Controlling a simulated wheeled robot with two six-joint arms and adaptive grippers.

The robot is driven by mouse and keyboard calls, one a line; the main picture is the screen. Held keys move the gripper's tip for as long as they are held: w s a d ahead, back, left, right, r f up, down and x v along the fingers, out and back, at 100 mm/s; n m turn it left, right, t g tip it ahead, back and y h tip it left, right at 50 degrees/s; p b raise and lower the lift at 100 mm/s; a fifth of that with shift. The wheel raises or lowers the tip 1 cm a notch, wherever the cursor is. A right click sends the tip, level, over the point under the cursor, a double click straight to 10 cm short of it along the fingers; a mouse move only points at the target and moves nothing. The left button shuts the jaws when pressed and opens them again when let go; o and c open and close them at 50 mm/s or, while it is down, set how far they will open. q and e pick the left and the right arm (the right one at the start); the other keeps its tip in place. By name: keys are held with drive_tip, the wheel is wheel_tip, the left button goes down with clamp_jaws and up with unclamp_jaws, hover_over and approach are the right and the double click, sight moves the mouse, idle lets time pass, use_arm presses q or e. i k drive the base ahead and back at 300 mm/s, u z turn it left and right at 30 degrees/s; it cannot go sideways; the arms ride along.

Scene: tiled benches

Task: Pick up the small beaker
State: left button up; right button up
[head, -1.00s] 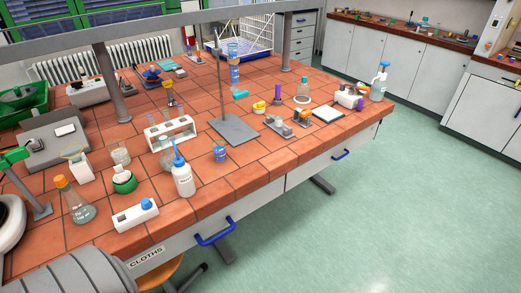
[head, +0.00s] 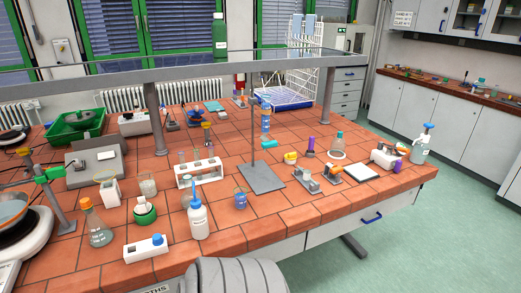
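A small glass beaker with blue contents (head: 240,201) stands upright on the tiled bench (head: 290,214), right of the white wash bottle (head: 198,220). Another glass beaker (head: 148,185), with pale contents, stands further left behind the green-collared round flask (head: 145,211). A rounded grey part of my own arm shows at the bottom centre, in front of the bench edge. Neither gripper shows in the head view.
A white test tube rack (head: 199,173) and a stand with a grey base plate (head: 261,179) are behind the blue beaker. An orange-stoppered flask (head: 98,231) and a white block with a blue knob (head: 145,249) stand left. Tiles right of the beaker are clear.

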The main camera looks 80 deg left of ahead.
sight(240, 193)
drive_tip(key=i, duration=1.25)
drive_tip(key=u, duration=2.55)
